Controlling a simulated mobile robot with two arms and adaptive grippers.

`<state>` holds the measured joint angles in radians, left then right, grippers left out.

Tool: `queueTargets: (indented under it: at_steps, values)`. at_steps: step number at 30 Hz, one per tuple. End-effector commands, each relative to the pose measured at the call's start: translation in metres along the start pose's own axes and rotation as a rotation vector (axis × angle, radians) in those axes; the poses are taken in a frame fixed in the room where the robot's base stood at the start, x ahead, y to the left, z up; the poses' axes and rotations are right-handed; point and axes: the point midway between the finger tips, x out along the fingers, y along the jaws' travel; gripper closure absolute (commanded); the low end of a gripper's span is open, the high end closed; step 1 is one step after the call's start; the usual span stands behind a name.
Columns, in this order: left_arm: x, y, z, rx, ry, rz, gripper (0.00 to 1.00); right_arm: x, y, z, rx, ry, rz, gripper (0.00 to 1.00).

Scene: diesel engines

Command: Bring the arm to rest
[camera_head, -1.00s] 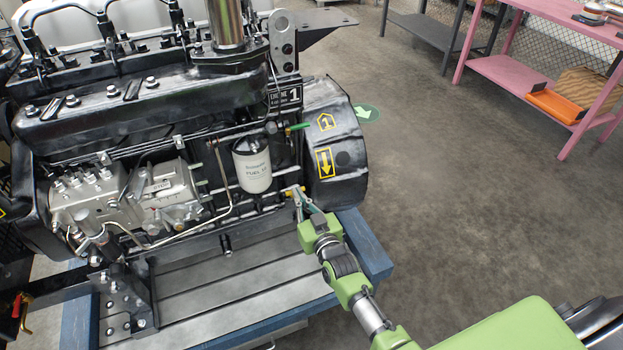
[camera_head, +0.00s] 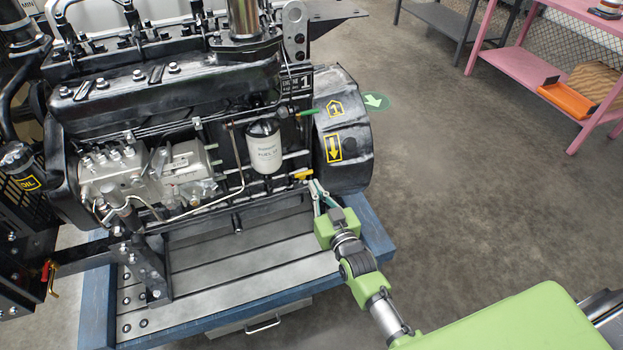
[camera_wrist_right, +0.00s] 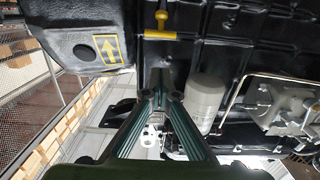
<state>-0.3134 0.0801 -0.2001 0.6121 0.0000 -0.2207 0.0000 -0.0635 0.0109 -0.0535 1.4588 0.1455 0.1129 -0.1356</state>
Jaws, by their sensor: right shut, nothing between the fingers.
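My right gripper (camera_head: 316,186) is shut and empty, at the lower right of the black engine's (camera_head: 215,90) near side. Its fingertips are a little below and right of a yellow valve handle (camera_head: 302,174), apparently apart from it. In the right wrist view the fingers (camera_wrist_right: 160,82) meet at their tips with nothing between them. That view shows the engine upside down, with the yellow handle (camera_wrist_right: 160,35) beyond the tips. My left gripper is not in view.
A white fuel filter (camera_head: 264,148) and a green handle (camera_head: 308,112) are close to the gripper. The engine stands on a blue-edged bench (camera_head: 372,240). A pink table (camera_head: 520,68) stands at the back right. The floor between is clear.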

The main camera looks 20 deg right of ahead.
Motion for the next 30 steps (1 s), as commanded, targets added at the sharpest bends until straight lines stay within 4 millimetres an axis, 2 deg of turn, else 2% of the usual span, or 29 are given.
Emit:
queueTargets:
  at_steps: [1, 4, 9, 12, 20, 23, 25, 28, 30]
  values:
    - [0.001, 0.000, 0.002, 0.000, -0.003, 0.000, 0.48, -0.011, 0.000, 0.001, 0.000, -0.001, 0.000, 1.00]
    - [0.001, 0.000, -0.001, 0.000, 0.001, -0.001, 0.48, -0.029, 0.001, 0.001, 0.000, -0.001, 0.001, 1.00]
    - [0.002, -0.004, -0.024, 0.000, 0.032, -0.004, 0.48, -0.050, 0.001, 0.001, -0.001, 0.000, 0.001, 1.00]
    - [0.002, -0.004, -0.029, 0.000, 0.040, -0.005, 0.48, -0.056, 0.001, 0.000, -0.001, 0.001, 0.001, 1.00]
    - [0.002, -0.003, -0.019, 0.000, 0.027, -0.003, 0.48, -0.059, 0.000, 0.004, -0.001, -0.009, -0.001, 1.00]
    - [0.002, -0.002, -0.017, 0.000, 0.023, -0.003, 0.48, -0.064, -0.003, 0.032, -0.004, -0.065, -0.009, 1.00]
    - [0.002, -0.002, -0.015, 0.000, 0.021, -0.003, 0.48, -0.071, -0.007, 0.067, -0.008, -0.139, -0.019, 1.00]
    - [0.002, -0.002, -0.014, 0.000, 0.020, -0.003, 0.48, -0.093, -0.013, 0.135, -0.016, -0.284, -0.039, 1.00]
    - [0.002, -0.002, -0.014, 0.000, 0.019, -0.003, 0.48, -0.115, -0.017, 0.186, -0.023, -0.396, -0.053, 1.00]
